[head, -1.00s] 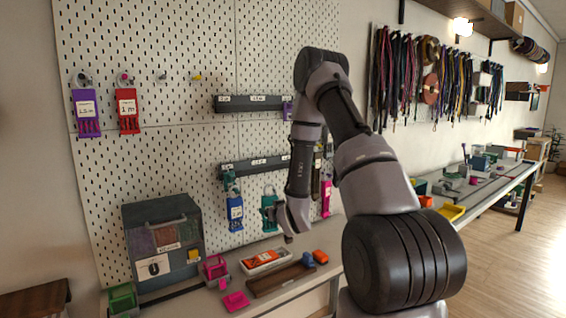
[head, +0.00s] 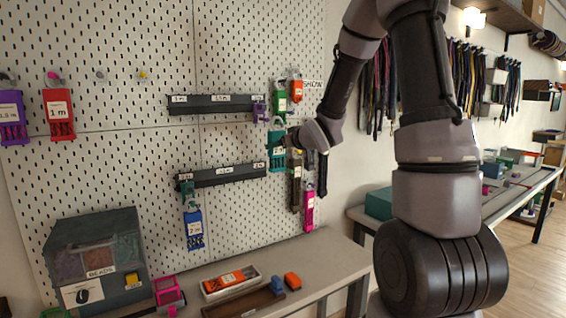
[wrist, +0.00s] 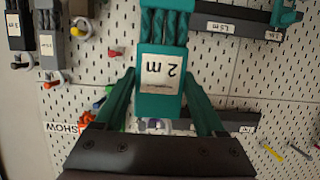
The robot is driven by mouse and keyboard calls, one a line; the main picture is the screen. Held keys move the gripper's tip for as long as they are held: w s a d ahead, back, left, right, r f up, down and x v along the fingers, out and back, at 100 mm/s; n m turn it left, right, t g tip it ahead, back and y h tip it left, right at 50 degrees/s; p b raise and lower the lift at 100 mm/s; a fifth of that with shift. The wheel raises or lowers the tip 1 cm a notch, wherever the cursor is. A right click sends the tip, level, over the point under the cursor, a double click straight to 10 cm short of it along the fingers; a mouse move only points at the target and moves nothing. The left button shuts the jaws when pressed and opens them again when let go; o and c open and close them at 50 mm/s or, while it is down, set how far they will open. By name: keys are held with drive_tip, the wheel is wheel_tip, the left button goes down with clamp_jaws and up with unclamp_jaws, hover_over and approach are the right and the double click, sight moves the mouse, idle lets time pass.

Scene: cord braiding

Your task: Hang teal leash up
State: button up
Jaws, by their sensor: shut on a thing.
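The teal leash, a bundle with a white "2 m" card, shows in the head view (head: 277,158) at the right part of the pegboard, just right of the lower dark rail's end. In the wrist view the teal leash (wrist: 160,75) fills the upper middle, its label upside down. My gripper (head: 288,139) is shut on it; in the wrist view my gripper (wrist: 160,95) has one finger along each side of the card. The leash's top end and any peg behind it are hidden in the head view.
A brown leash (head: 295,185) and a pink leash (head: 309,208) hang close right. A blue leash (head: 194,228) hangs below the lower rail (head: 225,175). A yellow peg (head: 142,74) at upper left is bare.

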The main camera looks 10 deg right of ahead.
drive_tip(key=w+a, duration=0.2)
drive_tip(key=w, duration=0.7)
drive_tip(key=shift+w+a+r, duration=0.15)
drive_tip(key=shift+a+r, duration=0.05)
drive_tip(key=shift+a, duration=0.1)
idle(0.6)
drive_tip(key=o, duration=0.6)
drive_tip(key=c, duration=0.5)
drive_tip(key=shift+o, duration=0.2)
drive_tip(key=shift+f, duration=0.2)
